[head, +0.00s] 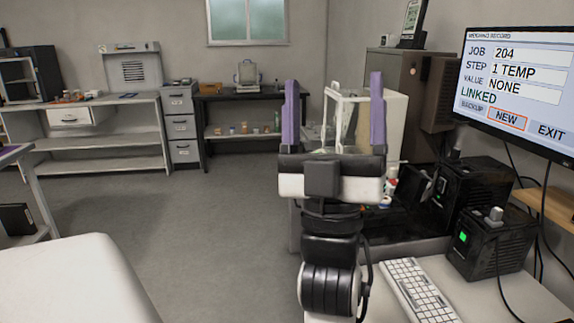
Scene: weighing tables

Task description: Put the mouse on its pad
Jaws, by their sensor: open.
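My gripper (334,82) is raised in the middle of the head view, with its two purple fingers pointing up and wide apart. It is open, and I see nothing held between the fingers. I cannot make out the mouse or its pad in this view. My arm covers part of the desk (480,300) at the lower right, so things behind it are hidden. A white keyboard (418,290) lies on that desk, to the right of my arm and well below the gripper.
A monitor (515,90) shows a weighing record at the right. Black boxes with green lights (492,242) stand below it, with hanging cables nearby. A clear-walled case (350,115) stands behind the gripper. A dark bench (240,97) is at the back. The floor (190,220) left of my arm is clear.

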